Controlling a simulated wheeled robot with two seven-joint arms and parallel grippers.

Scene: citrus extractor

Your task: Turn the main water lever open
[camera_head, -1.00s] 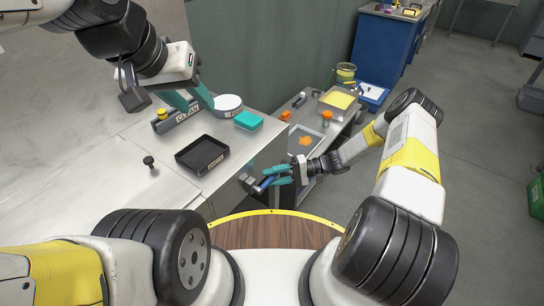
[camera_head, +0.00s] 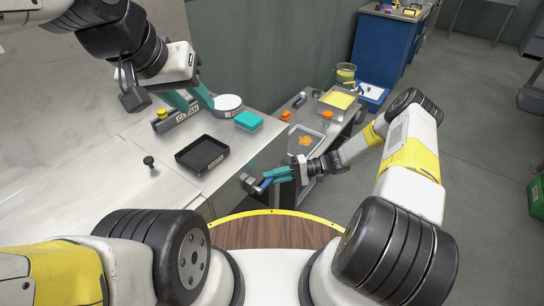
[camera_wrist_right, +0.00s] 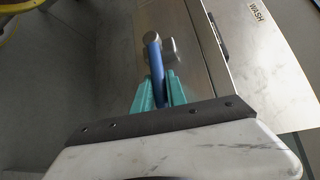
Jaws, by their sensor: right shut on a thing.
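The main water lever is a blue handle (camera_wrist_right: 155,68) on a grey metal valve fitting (camera_wrist_right: 168,46) at the side of the steel counter. In the head view the blue lever (camera_head: 265,184) sticks out near the counter's front corner. My right gripper (camera_head: 276,176) is shut on the lever; its teal fingers lie on both sides of the handle in the right wrist view (camera_wrist_right: 159,92). My left gripper (camera_head: 192,102) is over the back of the counter, its teal fingers spread apart and empty, away from the lever.
A lower side bench with a metal tray (camera_head: 318,136) stands beyond my right gripper. Open floor lies to the right.

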